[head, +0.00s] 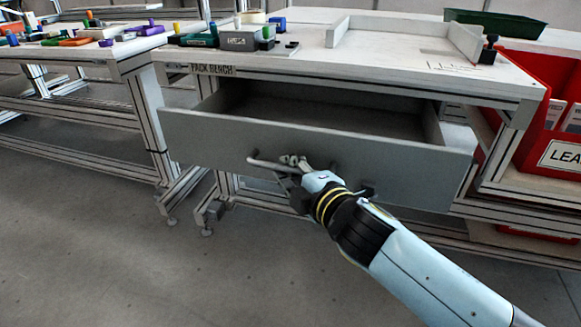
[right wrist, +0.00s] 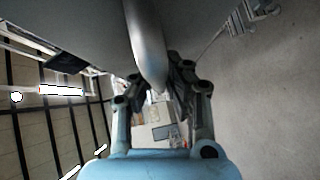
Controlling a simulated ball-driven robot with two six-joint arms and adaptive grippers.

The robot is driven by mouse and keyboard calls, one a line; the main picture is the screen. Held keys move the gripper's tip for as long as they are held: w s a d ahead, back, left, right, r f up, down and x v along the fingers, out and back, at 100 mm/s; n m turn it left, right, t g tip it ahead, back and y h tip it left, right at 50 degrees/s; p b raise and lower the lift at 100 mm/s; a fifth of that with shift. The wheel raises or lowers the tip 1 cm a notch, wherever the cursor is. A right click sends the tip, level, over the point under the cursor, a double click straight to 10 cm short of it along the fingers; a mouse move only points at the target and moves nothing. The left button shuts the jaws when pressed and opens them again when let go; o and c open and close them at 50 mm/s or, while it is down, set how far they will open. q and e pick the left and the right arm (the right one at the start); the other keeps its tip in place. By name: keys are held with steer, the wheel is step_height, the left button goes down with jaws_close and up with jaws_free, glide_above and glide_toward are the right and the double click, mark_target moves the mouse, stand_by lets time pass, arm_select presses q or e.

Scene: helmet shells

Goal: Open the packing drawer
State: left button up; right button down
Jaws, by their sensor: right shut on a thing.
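The packing drawer (head: 215,128) is a grey drawer under the pack bench (head: 400,68) in the head view. It stands partly pulled out, and its dark inside shows behind the front panel. A metal bar handle (head: 265,165) runs along its front. My right gripper (head: 293,163) is at the handle, shut on it. In the right wrist view the handle (right wrist: 149,50) comes down from the top and passes between the fingers (right wrist: 158,92). The handle's right part is hidden behind my gripper and arm. My left gripper is not in view.
A red bin (head: 530,110) stands at the right of the bench. Tools and small coloured parts lie on the bench's left side and on the left table (head: 70,50). A white frame (head: 400,27) and a green tray (head: 495,24) are at the back. The floor (head: 90,250) in front is clear.

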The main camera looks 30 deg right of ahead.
steer(key=c, duration=1.3)
jaws_free()
steer(key=shift+r, duration=0.15)
steer(key=shift+c, duration=0.2)
steer(key=s+r, duration=0.1)
steer(key=s, duration=1)
steer(key=shift+s+a+r, duration=0.3)
steer(key=shift+s+a, duration=0.1)
steer(key=shift+r, duration=0.1)
